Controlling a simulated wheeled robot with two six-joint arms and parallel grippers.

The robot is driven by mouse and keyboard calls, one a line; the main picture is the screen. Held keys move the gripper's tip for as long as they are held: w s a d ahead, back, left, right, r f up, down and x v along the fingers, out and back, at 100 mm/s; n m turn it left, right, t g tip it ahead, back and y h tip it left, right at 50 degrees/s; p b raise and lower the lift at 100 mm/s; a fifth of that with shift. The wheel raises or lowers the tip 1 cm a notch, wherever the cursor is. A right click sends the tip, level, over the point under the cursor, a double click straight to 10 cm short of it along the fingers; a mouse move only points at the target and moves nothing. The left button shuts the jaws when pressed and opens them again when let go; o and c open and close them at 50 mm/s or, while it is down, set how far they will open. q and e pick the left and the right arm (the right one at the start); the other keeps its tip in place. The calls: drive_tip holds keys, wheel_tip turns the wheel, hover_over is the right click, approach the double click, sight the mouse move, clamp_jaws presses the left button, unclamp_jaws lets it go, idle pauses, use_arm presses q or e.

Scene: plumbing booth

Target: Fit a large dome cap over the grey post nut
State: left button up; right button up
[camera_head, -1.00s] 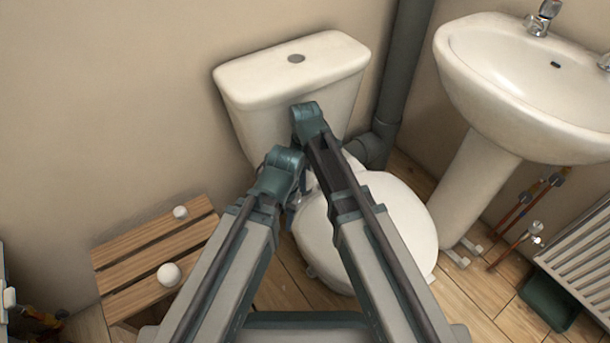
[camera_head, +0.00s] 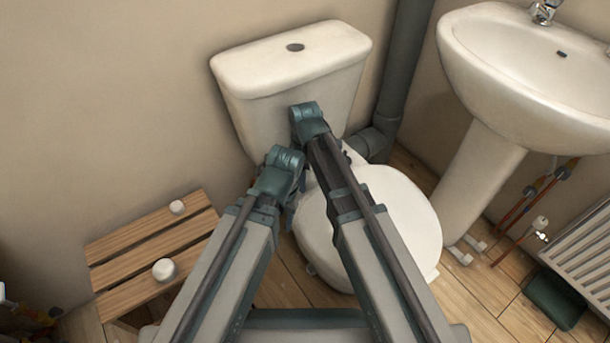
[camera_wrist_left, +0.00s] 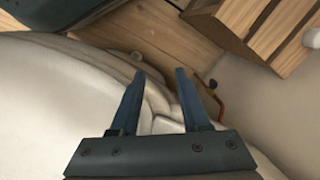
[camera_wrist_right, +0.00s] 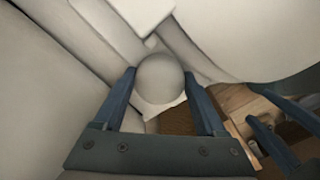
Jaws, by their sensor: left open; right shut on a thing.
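A pale, rounded dome cap (camera_wrist_right: 160,78) is between the fingers of my right gripper (camera_wrist_right: 161,72), which is shut on it. My left gripper (camera_wrist_left: 160,72) is open and empty in the left wrist view, over the toilet's side; its fingers also show at the right of the right wrist view. In the head view the right gripper and its cap are hidden behind my arms. Two more white caps, a larger one (camera_head: 164,270) and a smaller one (camera_head: 177,207), sit on a slatted wooden stool (camera_head: 150,238). I cannot make out the grey post nut.
The toilet's closed lid (camera_head: 400,215) and cistern (camera_head: 295,70) are close ahead of both arms. A grey pipe (camera_head: 400,70) stands behind it. A pedestal sink (camera_head: 480,180) and a radiator (camera_head: 585,245) are at right. Some wooden floor (camera_head: 460,290) is clear.

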drive_tip(key=shift+s+f, duration=0.1)
drive_tip(key=shift+f, duration=0.05)
drive_tip(key=c, duration=0.3)
drive_tip(key=o, duration=1.5)
drive_tip(key=shift+o, duration=0.2)
wheel_tip(320, 180, up, 14)
drive_tip(key=p, duration=1.3)
drive_tip(key=shift+p, duration=0.4)
drive_tip(key=shift+f, duration=0.15)
